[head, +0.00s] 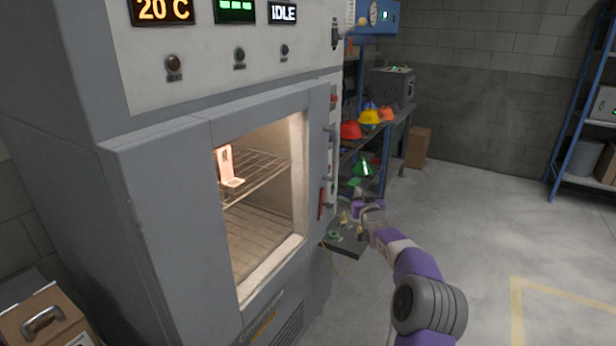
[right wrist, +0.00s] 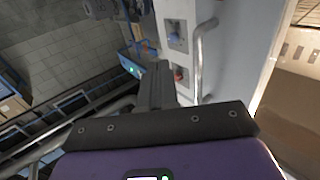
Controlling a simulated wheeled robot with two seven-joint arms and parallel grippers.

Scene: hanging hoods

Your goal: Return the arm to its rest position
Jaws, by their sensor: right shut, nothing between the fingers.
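My right arm (head: 418,262), purple and pale grey, reaches up from the bottom right of the head view. My right gripper (head: 362,211) is at its far end, just right of the grey oven cabinet (head: 165,225), over a small dark shelf (head: 347,243). In the right wrist view the dark fingers of the gripper (right wrist: 156,84) are together and hold nothing. The fingertips are small and partly hidden in the head view. My left gripper is not in view.
The oven's lit opening shows wire racks (head: 262,180) and a pale bracket (head: 229,168). A metal handle (right wrist: 203,55) is close beside my right gripper in the wrist view. Coloured hoods (head: 368,117) are on a rack behind. Open floor (head: 480,235) lies to the right.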

